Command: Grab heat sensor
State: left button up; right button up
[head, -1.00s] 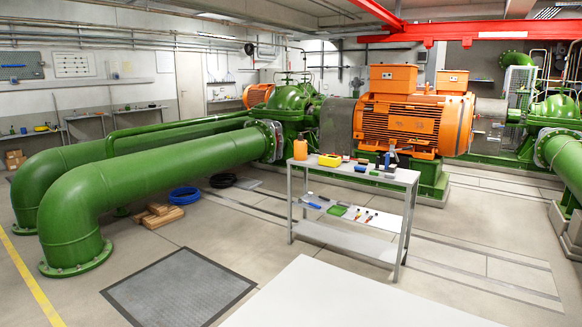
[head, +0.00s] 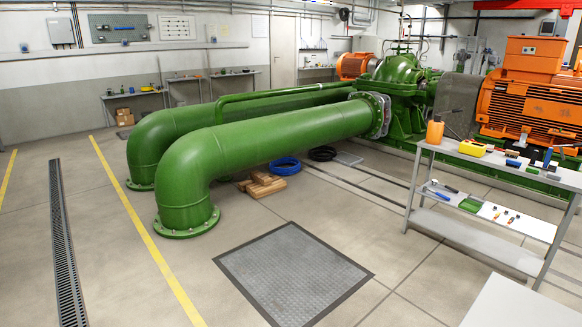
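I cannot make out a heat sensor for certain. A grey shelf cart (head: 483,164) stands at the right of the head view. Neither of my grippers is in view.
Large green pipes (head: 270,143) run across the middle, with an orange motor (head: 527,95) at the right. Wooden blocks (head: 263,184) and a blue hose coil (head: 284,166) lie on the floor. A floor plate (head: 293,273) lies in front. A white surface (head: 520,303) fills the lower right corner.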

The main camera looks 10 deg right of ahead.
aim_at(491, 147)
jog(key=i+j+u, duration=0.25)
jog(key=i+j, duration=0.2)
jog(key=i, duration=0.3)
jog(key=i+j+u, duration=0.15)
jog(key=i, duration=0.25)
jog(key=i+l+z, duration=0.15)
jog(key=i+z, duration=0.45)
jog(key=z, duration=0.2)
jog(key=i+z, duration=0.4)
jog(key=i+j+z, duration=0.15)
jog(key=z, duration=0.25)
jog(key=i+l+z, duration=0.3)
jog(key=i, duration=0.7)
jog(key=i+j+z, duration=0.15)
jog(key=i+z, duration=0.15)
jog(key=i, duration=0.75)
